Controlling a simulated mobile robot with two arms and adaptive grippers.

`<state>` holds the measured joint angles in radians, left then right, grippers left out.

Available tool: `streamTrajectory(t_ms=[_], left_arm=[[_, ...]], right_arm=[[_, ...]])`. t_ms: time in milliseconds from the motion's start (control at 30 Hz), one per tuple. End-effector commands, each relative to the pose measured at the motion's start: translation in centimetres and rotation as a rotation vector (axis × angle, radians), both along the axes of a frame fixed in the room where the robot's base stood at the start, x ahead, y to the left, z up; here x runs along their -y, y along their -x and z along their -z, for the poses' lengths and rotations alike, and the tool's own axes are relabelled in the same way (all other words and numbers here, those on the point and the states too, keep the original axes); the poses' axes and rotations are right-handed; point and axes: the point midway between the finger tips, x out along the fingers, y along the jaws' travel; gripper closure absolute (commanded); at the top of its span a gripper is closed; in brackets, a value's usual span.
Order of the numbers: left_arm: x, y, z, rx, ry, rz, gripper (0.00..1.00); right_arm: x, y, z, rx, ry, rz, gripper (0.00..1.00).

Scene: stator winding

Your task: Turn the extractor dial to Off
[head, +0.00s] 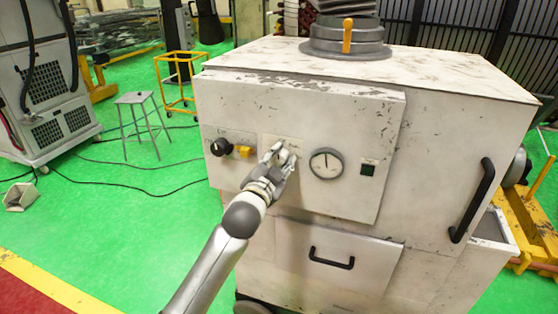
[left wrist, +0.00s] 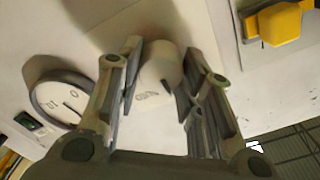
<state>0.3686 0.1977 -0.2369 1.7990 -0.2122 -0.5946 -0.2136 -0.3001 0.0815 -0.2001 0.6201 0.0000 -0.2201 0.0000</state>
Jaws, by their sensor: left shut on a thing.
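The extractor is a worn white metal cabinet (head: 300,105) with a control panel on its front. My left gripper (head: 281,156) is at the panel, between a yellow switch and a round gauge, and its fingers cover most of what they hold in the head view. In the left wrist view my left gripper (left wrist: 160,85) has its two fingers on either side of a pale round dial (left wrist: 160,68), shut on it. A small label lies beside the dial; its text is too blurred to read, so I cannot tell the setting. My right gripper is not in view.
A black knob (head: 221,147) and the yellow switch (head: 244,151) sit left of my gripper. The gauge (head: 326,163) and a dark green button (head: 368,169) are to the right. A drawer handle (head: 331,258) juts out below. Green floor with cables lies at left.

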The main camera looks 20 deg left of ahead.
Motion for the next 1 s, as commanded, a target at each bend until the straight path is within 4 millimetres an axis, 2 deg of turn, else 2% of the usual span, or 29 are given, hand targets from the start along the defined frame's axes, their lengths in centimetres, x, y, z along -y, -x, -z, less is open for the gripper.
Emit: streamTrajectory(t_ms=[100, 133, 300, 667, 833, 1000], left_arm=[[0.1, 0.0, 0.2, -0.005, 0.003, 0.001, 0.89], [0.1, 0.0, 0.2, -0.005, 0.003, 0.001, 0.63], [0.1, 0.0, 0.2, -0.003, 0.002, 0.001, 0.44], [0.0, 0.3, 0.0, -0.001, 0.0, 0.001, 0.44], [0.0, 2.2, 0.1, -0.001, 0.0, 0.001, 0.44], [-0.2, 5.5, 0.2, -0.002, 0.0, 0.001, 0.44]], right_arm=[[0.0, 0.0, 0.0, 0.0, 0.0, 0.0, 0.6], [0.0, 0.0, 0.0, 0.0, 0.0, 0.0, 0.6], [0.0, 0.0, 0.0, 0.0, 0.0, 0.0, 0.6], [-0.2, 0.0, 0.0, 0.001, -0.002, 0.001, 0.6], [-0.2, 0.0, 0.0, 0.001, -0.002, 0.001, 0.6], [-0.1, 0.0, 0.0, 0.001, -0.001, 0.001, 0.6]])
